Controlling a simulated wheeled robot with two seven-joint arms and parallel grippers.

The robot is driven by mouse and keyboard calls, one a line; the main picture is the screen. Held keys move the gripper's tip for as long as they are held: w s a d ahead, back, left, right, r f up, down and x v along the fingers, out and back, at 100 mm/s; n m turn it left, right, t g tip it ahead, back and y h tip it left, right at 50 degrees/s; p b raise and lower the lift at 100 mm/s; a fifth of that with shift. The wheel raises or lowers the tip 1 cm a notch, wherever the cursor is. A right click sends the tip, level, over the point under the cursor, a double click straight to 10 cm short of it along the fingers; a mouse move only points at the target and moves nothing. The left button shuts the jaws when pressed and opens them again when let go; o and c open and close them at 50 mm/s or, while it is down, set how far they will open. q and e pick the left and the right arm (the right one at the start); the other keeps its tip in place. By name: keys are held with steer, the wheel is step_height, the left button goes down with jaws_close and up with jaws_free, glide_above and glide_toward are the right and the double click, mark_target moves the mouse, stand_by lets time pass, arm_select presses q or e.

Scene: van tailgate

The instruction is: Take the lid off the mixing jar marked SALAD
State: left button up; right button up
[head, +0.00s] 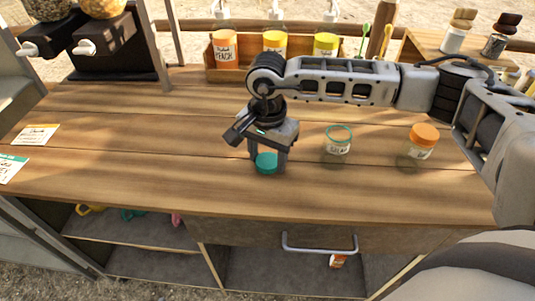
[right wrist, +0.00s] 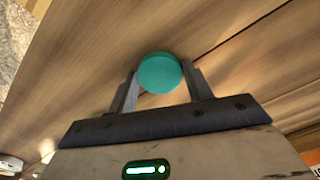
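The mixing jar marked SALAD (head: 338,147) stands upright on the wooden counter, right of my right gripper. It is clear, with a teal rim and an open top. A round teal lid (head: 266,162) is between the fingers of my right gripper (head: 267,168), apart from the jar and at or just above the counter. In the right wrist view the lid (right wrist: 160,73) sits between the fingertips (right wrist: 160,78), which appear to touch it on both sides. Whether the lid rests on the wood is hard to tell. My left gripper is not in view.
A jar with an orange lid (head: 424,135) stands right of the SALAD jar. A wooden rack (head: 235,75) with labelled jars is at the back. Cards (head: 35,134) lie at the left. The counter (head: 150,150) is clear left of my right gripper.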

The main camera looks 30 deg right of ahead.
mark_target(267, 160)
steer(key=shift+o, duration=1.2)
steer(key=shift+r+p, duration=0.3)
step_height(267, 160, up, 12)
steer(key=b, duration=0.1)
steer(key=shift+b, duration=0.3)
